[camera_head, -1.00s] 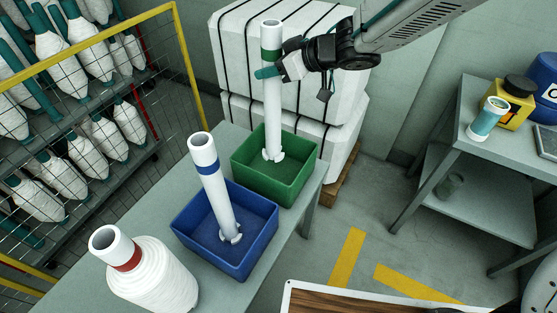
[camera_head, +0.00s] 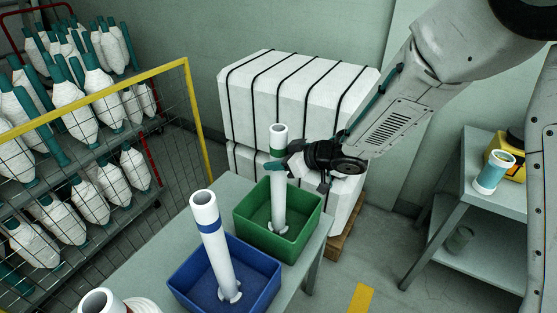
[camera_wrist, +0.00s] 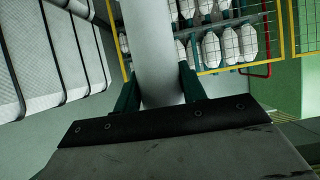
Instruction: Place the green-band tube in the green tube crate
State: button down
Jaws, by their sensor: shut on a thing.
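The green-band tube (camera_head: 278,190) is white with a green ring near its top. It stands about upright, its lower end inside the green tube crate (camera_head: 305,238). White pieces show around its foot; I cannot tell whether it rests on the crate floor. My gripper (camera_head: 284,166) is shut on the tube's upper part, just below the band, coming from the right. In the wrist view, the teal fingers (camera_wrist: 160,92) sit on either side of the white tube, and its ends are out of sight.
A blue crate (camera_head: 235,294) with a blue-band tube (camera_head: 212,240) stands in front on the same table (camera_head: 160,250). A cut-off white tube (camera_head: 100,300) is nearer. Strapped white bales (camera_head: 290,95) stand behind, a wire bobbin rack (camera_head: 80,110) left, and a side table (camera_head: 487,190) right.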

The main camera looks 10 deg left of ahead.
jog(key=c, duration=0.8)
grip_release()
jog(key=shift+f, duration=0.1)
jog(key=v, duration=1.2)
